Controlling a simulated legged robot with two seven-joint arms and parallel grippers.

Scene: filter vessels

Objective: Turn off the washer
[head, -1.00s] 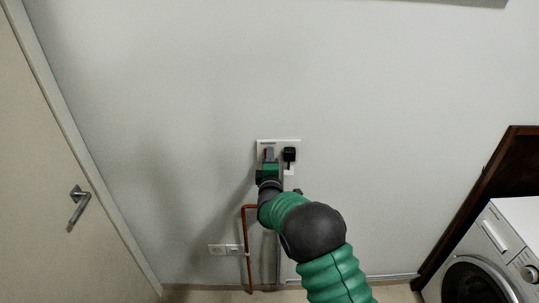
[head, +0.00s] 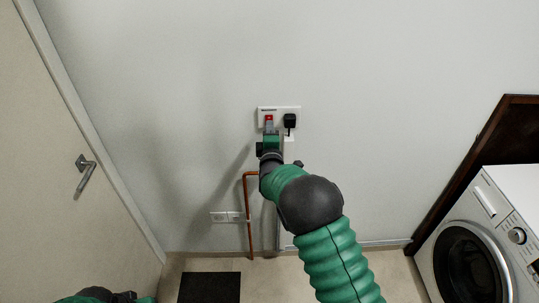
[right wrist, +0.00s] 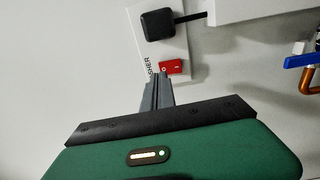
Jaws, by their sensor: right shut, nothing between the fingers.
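A white wall plate (head: 279,110) carries a red rocker switch (head: 269,118) on its left and a black plug on its right. In the right wrist view the red switch (right wrist: 171,67) shows beside a partly hidden label ending in "SHER". My right gripper (head: 269,128) is just below the switch in the head view; its grey fingers (right wrist: 157,80) are shut and empty, with tips close to the switch. I cannot tell whether they touch it. The white washer (head: 475,235) stands at the lower right. My left gripper is not clearly seen.
The black plug (head: 290,120) sits beside the switch. A copper pipe (head: 247,215) and a double socket (head: 227,217) are lower on the wall. A blue-handled valve (right wrist: 300,61) shows in the wrist view. A door (head: 70,180) is at left and a dark mat (head: 209,288) on the floor.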

